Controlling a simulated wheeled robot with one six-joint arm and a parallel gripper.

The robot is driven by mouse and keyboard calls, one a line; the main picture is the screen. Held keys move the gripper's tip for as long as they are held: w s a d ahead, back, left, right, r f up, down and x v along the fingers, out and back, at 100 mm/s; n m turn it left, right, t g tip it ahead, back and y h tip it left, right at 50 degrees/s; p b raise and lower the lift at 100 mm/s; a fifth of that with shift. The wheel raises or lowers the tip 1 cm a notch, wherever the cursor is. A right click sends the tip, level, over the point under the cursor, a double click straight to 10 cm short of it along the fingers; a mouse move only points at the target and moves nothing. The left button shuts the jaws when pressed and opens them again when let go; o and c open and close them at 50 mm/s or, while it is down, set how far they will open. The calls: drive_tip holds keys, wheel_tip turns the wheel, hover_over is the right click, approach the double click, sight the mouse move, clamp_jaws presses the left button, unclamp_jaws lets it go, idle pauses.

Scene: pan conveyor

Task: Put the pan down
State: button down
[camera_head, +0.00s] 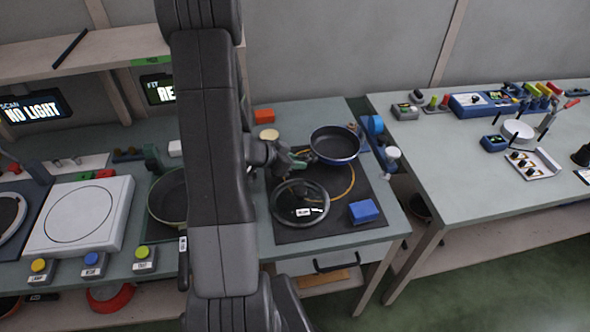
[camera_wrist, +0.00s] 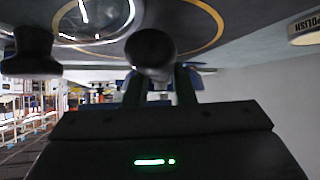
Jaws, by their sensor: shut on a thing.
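The dark blue pan (camera_head: 336,143) is at the back right of the dark mat (camera_head: 283,234), above or on part of a yellow ring (camera_head: 352,184). My gripper (camera_head: 303,159) is at its left side, shut on its handle. In the wrist view, the dark handle (camera_wrist: 150,48) shows end-on between the green fingers of my gripper (camera_wrist: 160,82). The pan looks roughly level. I cannot tell whether its base touches the mat. The arm hides part of the bench left of the mat.
A glass lid (camera_head: 290,216) lies on the mat in front of the pan, with a blue block (camera_head: 364,211) to its right. A blue roll (camera_head: 374,125) and a white-topped item (camera_head: 392,153) stand right of the pan. Another pan (camera_head: 165,205) sits left of my arm.

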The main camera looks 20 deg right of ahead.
drive_tip(key=shift+f, duration=1.7)
drive_tip(key=c, duration=1.5)
unclamp_jaws()
